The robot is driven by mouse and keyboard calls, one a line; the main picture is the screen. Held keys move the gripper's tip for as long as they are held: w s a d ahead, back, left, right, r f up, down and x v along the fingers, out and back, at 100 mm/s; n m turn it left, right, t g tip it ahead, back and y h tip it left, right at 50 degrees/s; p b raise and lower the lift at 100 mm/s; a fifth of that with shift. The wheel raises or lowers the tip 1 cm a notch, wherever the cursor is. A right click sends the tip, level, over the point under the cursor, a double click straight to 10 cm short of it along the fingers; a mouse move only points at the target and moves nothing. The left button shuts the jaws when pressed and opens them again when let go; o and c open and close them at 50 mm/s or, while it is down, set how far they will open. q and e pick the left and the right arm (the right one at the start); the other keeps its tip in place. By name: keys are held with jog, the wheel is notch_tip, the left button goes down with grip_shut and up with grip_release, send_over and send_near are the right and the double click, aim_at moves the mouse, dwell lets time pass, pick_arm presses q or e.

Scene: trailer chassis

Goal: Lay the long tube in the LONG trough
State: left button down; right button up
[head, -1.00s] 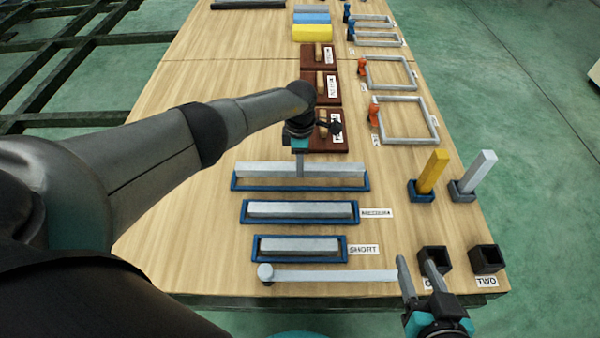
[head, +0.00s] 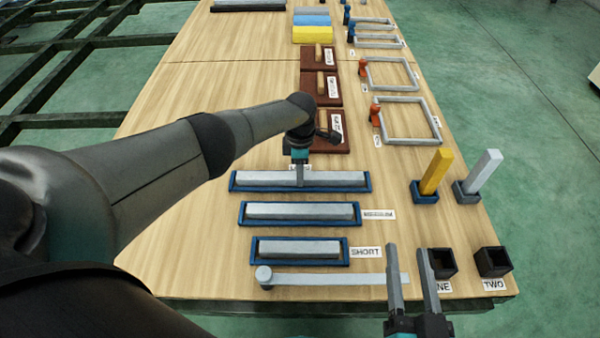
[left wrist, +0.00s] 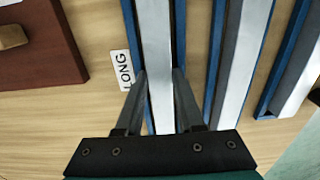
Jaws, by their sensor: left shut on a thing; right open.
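The long tube (head: 260,179) is a light grey bar. It lies lengthwise within the blue-edged LONG trough (head: 335,190), low between its walls. My left gripper (head: 299,182) is shut on the middle of the tube from above. In the left wrist view the tube (left wrist: 157,60) runs between my two fingers, with the trough's blue wall (left wrist: 180,30) beside it and the LONG label (left wrist: 121,70) to its left. The tube's underside is hidden, so I cannot tell if it touches the floor. My right gripper (head: 404,250) is open and empty near the front edge.
A middle trough (head: 245,222) and the SHORT trough (head: 254,258) hold grey bars. A grey bar with a round end (head: 330,280) lies in front. Black sockets (head: 493,262), a yellow post (head: 434,172) and a grey post (head: 484,172) stand right. Brown blocks (head: 318,90) lie behind.

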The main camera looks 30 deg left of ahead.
pick_arm(q)
jog(key=c, duration=0.5)
grip_release()
jog(key=shift+f, duration=0.15)
